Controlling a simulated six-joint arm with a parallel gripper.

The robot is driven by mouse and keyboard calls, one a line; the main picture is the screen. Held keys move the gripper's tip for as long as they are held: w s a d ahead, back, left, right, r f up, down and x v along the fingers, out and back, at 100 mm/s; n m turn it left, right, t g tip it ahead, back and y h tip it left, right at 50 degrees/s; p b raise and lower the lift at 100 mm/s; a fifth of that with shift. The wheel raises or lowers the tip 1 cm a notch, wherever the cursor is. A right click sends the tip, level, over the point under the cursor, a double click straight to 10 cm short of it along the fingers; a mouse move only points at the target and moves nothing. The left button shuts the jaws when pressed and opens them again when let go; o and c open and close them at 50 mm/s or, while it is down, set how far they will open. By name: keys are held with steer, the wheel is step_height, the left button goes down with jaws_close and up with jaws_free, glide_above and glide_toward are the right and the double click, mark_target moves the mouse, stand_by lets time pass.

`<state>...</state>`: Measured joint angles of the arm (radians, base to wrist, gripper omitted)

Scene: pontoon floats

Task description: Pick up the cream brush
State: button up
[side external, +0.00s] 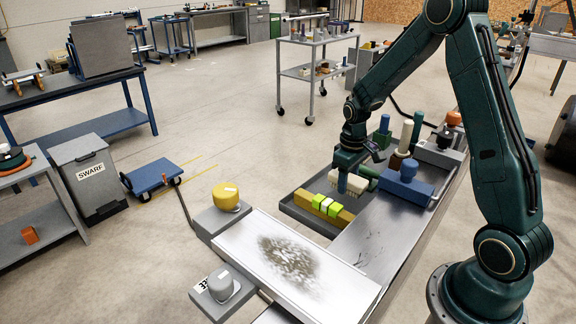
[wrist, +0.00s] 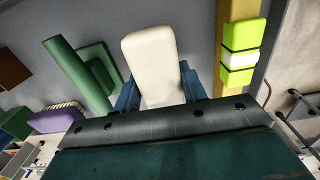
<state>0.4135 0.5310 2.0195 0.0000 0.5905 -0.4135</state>
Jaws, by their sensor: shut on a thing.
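The cream brush (wrist: 150,60) is between the two blue fingers of my gripper (wrist: 158,88) in the wrist view, with its smooth pale body pointing away from the palm. In the side external view my gripper (side external: 343,184) points down over the grey tray, and the cream brush (side external: 369,173) shows partly behind its near finger. My gripper is shut on the cream brush. The finger hides the middle of the brush, and I cannot tell whether the brush touches the tray.
A yellow bar with lime and white blocks (side external: 325,204) lies close by in the grey tray (side external: 296,212). A blue box (side external: 407,188) stands to the right. In the wrist view a green tool (wrist: 78,72) and a purple brush (wrist: 57,118) lie left.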

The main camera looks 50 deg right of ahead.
step_height(320, 180, up, 17)
stand_by(0.4)
steer(key=shift+f, duration=0.1)
steer(key=o, duration=0.3)
steer(key=shift+c, duration=1)
steer(key=a+r, duration=0.2)
steer(key=a, duration=0.7)
steer(key=a+r, duration=0.2)
steer(key=a, duration=0.8)
steer(key=s+a+r, duration=0.1)
steer(key=s+a, duration=0.3)
steer(key=a, duration=0.4)
steer(key=s+a+r, duration=0.2)
steer(key=s+a, duration=0.2)
steer(key=a, duration=0.3)
steer(key=shift+s+a, duration=0.25)
steer(key=shift+a, duration=0.15)
